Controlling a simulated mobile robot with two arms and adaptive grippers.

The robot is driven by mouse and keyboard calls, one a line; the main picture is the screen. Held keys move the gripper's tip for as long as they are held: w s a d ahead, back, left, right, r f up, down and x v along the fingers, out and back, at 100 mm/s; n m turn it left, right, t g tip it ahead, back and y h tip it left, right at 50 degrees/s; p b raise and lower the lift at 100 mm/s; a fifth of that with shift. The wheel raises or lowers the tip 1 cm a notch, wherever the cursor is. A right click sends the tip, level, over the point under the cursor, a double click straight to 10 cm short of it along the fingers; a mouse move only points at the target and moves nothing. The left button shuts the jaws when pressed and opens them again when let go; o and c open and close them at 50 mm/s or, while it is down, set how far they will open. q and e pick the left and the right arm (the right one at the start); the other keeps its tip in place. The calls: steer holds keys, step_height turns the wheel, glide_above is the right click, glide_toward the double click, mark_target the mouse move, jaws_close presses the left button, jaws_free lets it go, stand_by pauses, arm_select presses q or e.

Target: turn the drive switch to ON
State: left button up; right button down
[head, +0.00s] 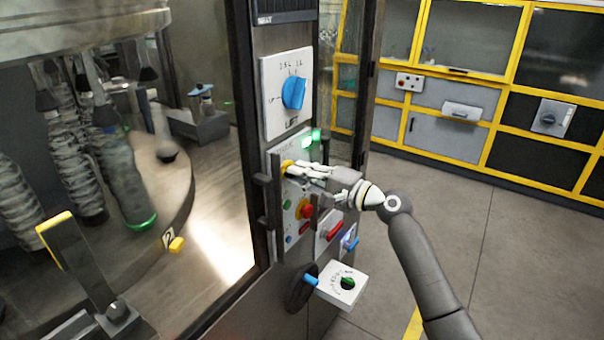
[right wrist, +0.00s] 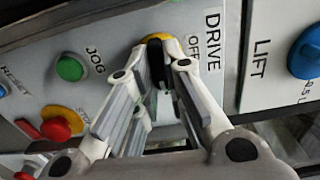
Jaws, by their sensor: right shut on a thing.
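The drive switch (right wrist: 155,38) is a yellow and black knob on a pale control panel (right wrist: 110,25), with the words DRIVE and OFF beside it in the right wrist view. In the head view only a yellow bit of the switch (head: 286,164) shows at the fingertips. My right gripper (head: 292,169) reaches in from the right and is shut on the switch. In the right wrist view the fingers (right wrist: 163,58) straddle the knob and hide much of it. Where its pointer stands I cannot tell. My left gripper is not in view.
A blue LIFT knob (head: 293,92) sits above, on its own plate. A green JOG button (right wrist: 69,68) and a red STOP button (right wrist: 56,129) are close by on the panel. A white box with a green knob (head: 347,283) juts out below. Floor at right is clear.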

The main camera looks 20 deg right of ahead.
steer(key=c, duration=1.5)
jaws_free()
steer(key=v, duration=1.2)
steer(key=shift+d+f, duration=0.1)
